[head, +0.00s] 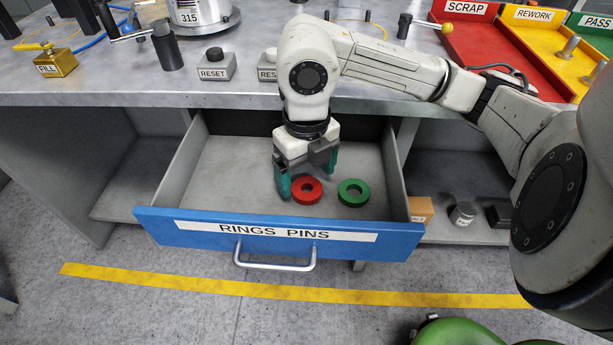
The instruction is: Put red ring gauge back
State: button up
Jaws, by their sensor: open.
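The red ring gauge (307,191) lies flat on the floor of the open drawer, towards its front. My gripper (308,184) reaches down into the drawer with its teal fingers apart, one at the left of the red ring and one behind its right side. The fingers look open, and nothing is held between them above the drawer floor. A green ring (353,193) lies just right of the red one, with a small gap between them. The blue drawer front (180,227) carries a label reading RINGS PINS.
Red SCRAP (470,45), yellow REWORK and green PASS trays stand at the right. The drawer's left part is empty. Small items sit on the shelf right of the drawer.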

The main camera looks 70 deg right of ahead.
notch_tip(320, 180, up, 10)
jog(key=p, duration=0.1)
jog(key=shift+f, duration=0.2)
jog(key=shift+c, duration=0.3)
dwell(0.9)
